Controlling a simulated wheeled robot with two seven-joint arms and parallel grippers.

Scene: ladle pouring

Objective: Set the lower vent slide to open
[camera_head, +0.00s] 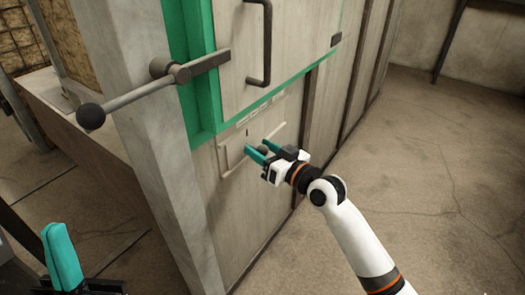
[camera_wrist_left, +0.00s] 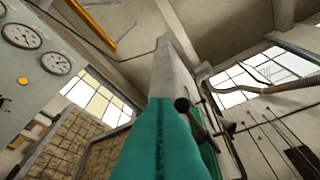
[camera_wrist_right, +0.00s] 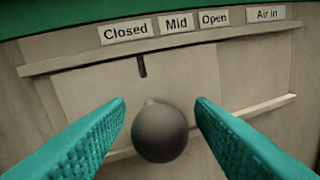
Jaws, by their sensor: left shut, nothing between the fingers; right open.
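The lower vent slide (camera_wrist_right: 85,90) is a pale plate between two rails, under the labels "Closed" (camera_wrist_right: 126,31), "Mid" (camera_wrist_right: 176,24) and "Open" (camera_wrist_right: 214,19). Its dark pointer mark (camera_wrist_right: 142,66) stands below the right end of "Closed", left of "Mid". A round dark knob (camera_wrist_right: 160,133) sticks out from the slide. My right gripper (camera_wrist_right: 160,104) is open, with one finger on each side of the knob and visible gaps to both. In the head view my right gripper (camera_head: 257,152) is at the lower panel. My left gripper (camera_head: 62,258) is shut and empty at the lower left.
Above the slide is a green-framed door with a dark handle (camera_head: 262,45). A latch lever with a ball end (camera_head: 90,116) juts out to the left, above my left gripper. An "Air in" label (camera_wrist_right: 267,14) is right of "Open". The floor at right is clear.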

